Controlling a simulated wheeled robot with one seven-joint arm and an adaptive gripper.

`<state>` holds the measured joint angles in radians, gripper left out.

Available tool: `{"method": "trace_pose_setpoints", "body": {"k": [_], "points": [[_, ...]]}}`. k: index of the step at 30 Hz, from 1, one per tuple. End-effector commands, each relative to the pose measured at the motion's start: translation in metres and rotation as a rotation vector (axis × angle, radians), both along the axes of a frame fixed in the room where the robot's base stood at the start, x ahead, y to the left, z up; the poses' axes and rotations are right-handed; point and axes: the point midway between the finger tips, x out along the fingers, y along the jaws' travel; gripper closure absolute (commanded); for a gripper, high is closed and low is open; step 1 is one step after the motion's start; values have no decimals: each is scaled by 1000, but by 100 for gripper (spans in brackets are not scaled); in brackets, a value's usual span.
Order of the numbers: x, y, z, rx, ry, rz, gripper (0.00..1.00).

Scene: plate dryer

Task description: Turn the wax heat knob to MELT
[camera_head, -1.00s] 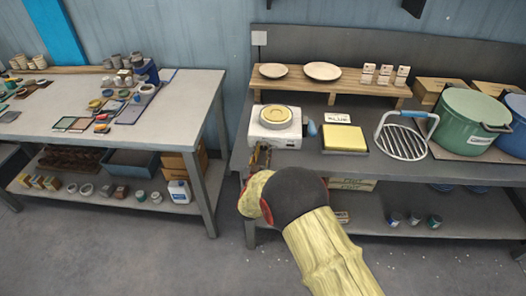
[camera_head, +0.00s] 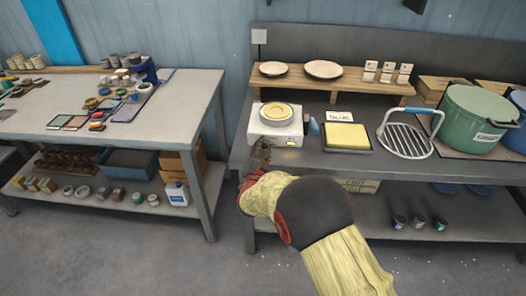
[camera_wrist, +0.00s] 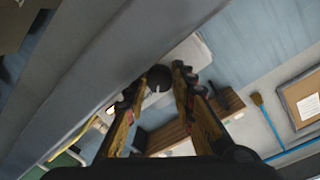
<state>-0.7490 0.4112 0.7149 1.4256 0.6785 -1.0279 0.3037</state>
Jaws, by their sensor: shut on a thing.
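The wax heater (camera_head: 283,133) is a white box with a round cream-yellow pan (camera_head: 277,112) on top, at the left front of the right bench. Its dark round knob (camera_wrist: 159,75) shows between my fingertips in the wrist view, with a small light mark on its lower edge. My gripper (camera_wrist: 158,84) is shut on the knob, a finger on each side. In the head view my gripper (camera_head: 262,153) is at the heater's front left, and it hides the knob there. I cannot read the knob's setting or any MELT label.
A yellow block on a dark tray (camera_head: 367,151), a wire rack (camera_head: 404,139) and a green pot (camera_head: 470,118) stand to the right. A wooden riser (camera_head: 350,84) with two plates is behind. The bench's front edge is close to my gripper.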

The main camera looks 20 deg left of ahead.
Motion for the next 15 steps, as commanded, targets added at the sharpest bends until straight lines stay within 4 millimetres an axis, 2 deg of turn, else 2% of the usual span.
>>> {"method": "trace_pose_setpoints", "body": {"k": [15], "points": [[0, -1, -1, 102, 27, 0, 100]]}}
